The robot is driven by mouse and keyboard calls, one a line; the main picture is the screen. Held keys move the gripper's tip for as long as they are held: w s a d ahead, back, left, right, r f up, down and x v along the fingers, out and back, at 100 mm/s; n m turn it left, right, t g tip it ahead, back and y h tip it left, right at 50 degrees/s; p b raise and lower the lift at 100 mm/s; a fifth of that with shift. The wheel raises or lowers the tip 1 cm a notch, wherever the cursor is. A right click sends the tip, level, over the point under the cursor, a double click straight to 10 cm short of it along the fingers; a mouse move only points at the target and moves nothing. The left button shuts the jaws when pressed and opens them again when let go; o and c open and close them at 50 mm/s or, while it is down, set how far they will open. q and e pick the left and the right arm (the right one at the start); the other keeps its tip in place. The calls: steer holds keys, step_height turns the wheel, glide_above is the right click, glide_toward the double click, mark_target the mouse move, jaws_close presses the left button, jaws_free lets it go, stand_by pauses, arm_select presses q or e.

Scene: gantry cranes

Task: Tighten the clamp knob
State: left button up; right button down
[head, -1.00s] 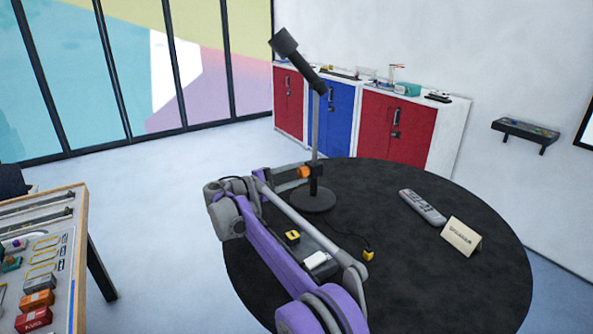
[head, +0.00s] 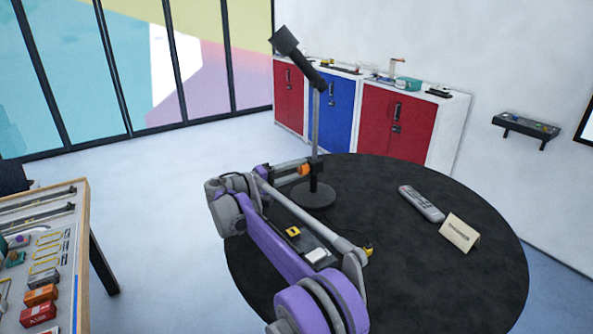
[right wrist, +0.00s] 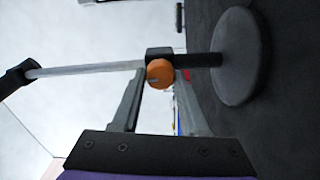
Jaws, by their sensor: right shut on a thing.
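The orange clamp knob (head: 304,169) sits on the dark clamp low on the thin post of a black lamp-like stand (head: 315,130). The stand's round base (head: 313,196) rests on the black round table. In the right wrist view, the knob (right wrist: 160,73) lies between the fingertips of my right gripper (right wrist: 161,80). The gripper is shut on it, a finger on either side. In the head view, the right gripper (head: 292,168) reaches the knob from the left. A mark on the knob face is too small to read. My left gripper is out of view.
The round table (head: 420,290) also holds a grey remote (head: 421,204), a folded card (head: 460,233) and a small yellow-ended item (head: 293,232) near my arm. A workbench (head: 83,260) stands at the left. Cabinets (head: 398,125) line the back wall.

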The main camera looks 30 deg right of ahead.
stand_by(0.3)
steer(key=shift+c, duration=2.2)
jaws_free()
steer(key=a, duration=1.1)
steer(key=shift+s+b, duration=0.4)
steer(key=shift+b, duration=0.05)
steer(key=shift+d+f, duration=0.1)
